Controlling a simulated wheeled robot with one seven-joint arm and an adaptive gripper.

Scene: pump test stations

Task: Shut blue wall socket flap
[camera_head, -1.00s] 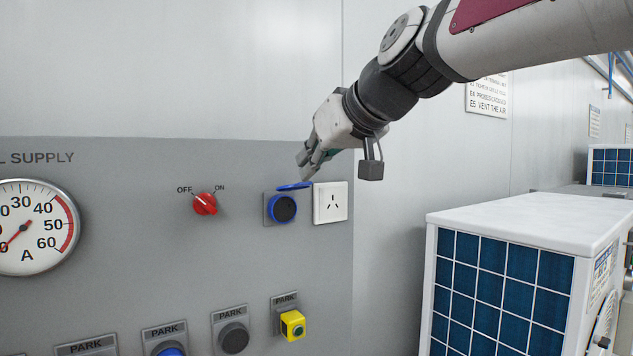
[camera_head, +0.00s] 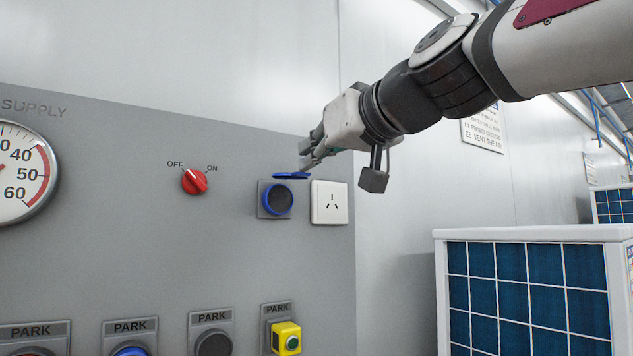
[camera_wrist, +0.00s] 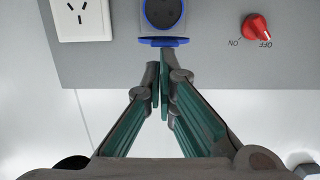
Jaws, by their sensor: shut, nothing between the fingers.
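The blue wall socket (camera_head: 277,199) has a dark round face with a blue rim and sits on a grey plate on the panel. Its blue flap (camera_head: 291,176) is raised and sticks out from the top of the socket, seen nearly edge-on. In the wrist view, which shows the panel upside down, the socket (camera_wrist: 164,14) is at the top and the flap (camera_wrist: 163,42) is a blue strip below it. My gripper (camera_head: 306,158) is shut and empty, just above the flap. Its fingertips (camera_wrist: 159,66) are close to the flap; I cannot tell if they touch it.
A white three-slot socket (camera_head: 329,203) is right of the blue one. A red OFF/ON knob (camera_head: 194,181) is to the left. Several PARK holders, one with a yellow plug (camera_head: 286,338), are below. A white unit with blue panels (camera_head: 532,235) stands at right.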

